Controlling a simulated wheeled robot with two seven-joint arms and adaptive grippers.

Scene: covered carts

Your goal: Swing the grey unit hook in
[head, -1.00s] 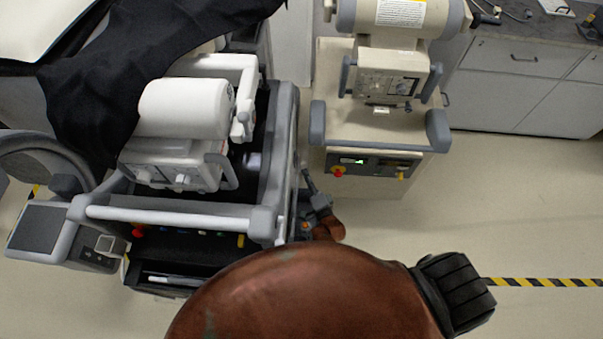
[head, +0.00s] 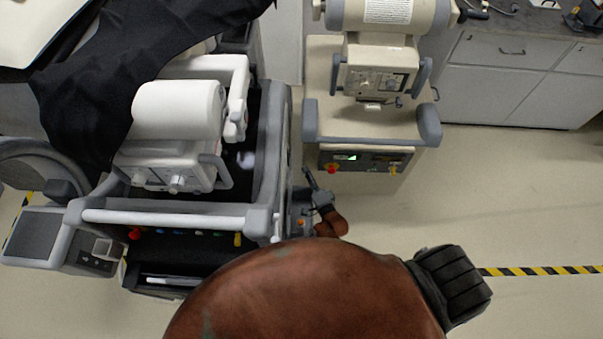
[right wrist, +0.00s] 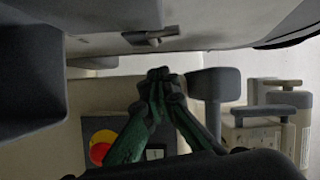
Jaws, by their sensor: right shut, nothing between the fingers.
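The grey unit (head: 270,150) is the cart at the left of the head view, partly under a black cover. I cannot make out its hook for certain in the head view. In the right wrist view a small grey latch-like piece (right wrist: 150,38) sits on the pale surface above my fingers; I cannot tell if it is the hook. My right gripper (head: 311,178) is beside the grey unit's right side, in the gap before the beige unit. Its green fingers (right wrist: 158,76) are together and empty, apart from that piece. My left gripper is out of view.
The beige unit (head: 372,120) stands just right of the gap, with a red knob (head: 332,168) on its front panel. The knob also shows in the right wrist view (right wrist: 100,150). Drawers (head: 500,85) line the back right. Floor at the right is clear.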

